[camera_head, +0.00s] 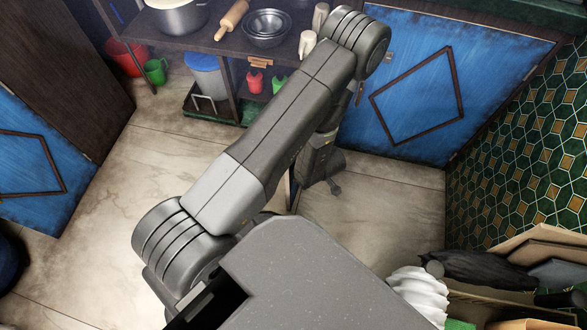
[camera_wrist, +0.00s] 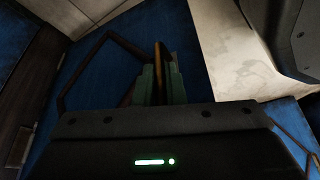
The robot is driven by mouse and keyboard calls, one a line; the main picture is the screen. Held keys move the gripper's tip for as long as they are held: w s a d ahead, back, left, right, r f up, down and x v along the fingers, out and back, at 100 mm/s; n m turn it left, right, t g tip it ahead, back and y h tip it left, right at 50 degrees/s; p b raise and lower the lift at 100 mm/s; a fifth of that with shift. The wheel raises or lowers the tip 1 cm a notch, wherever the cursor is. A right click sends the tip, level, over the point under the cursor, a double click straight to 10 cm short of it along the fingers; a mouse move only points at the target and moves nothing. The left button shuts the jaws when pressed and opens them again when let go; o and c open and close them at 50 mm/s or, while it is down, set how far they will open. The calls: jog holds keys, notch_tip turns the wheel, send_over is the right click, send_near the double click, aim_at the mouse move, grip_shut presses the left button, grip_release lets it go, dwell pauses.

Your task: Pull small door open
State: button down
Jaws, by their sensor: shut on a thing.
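In the wrist view, my gripper (camera_wrist: 160,76) is shut on a thin brown upright piece at the edge of a blue door (camera_wrist: 105,75) with a dark diamond frame. I cannot tell whether this piece is a handle or the door's edge. Pale floor shows just to the right of it. In the head view, my arm hides most of this door. A narrow dark-and-blue strip (camera_head: 293,190) stands over the floor beside my wrist and looks like part of it. My gripper's fingertips are hard to make out there.
A wider blue cabinet door (camera_head: 430,75) with a diamond frame looks closed at the right. Shelves with a bowl (camera_head: 267,28), a rolling pin (camera_head: 231,19) and a pot (camera_head: 180,15) stand at the back. Another blue door (camera_head: 35,170) is at the left. Pale floor (camera_head: 130,190) lies clear between.

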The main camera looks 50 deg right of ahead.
jog(key=shift+s+d+r+p, duration=0.15)
jog(key=shift+s+d+p, duration=0.2)
jog(key=shift+s+d, duration=0.3)
jog(key=shift+w+d, duration=0.1)
jog(key=c, duration=1.6)
grip_release()
jog(key=shift+o, duration=0.5)
jog(key=p+v, duration=0.5)
jog(key=v, duration=0.8)
jog(key=shift+r+p, duration=0.3)
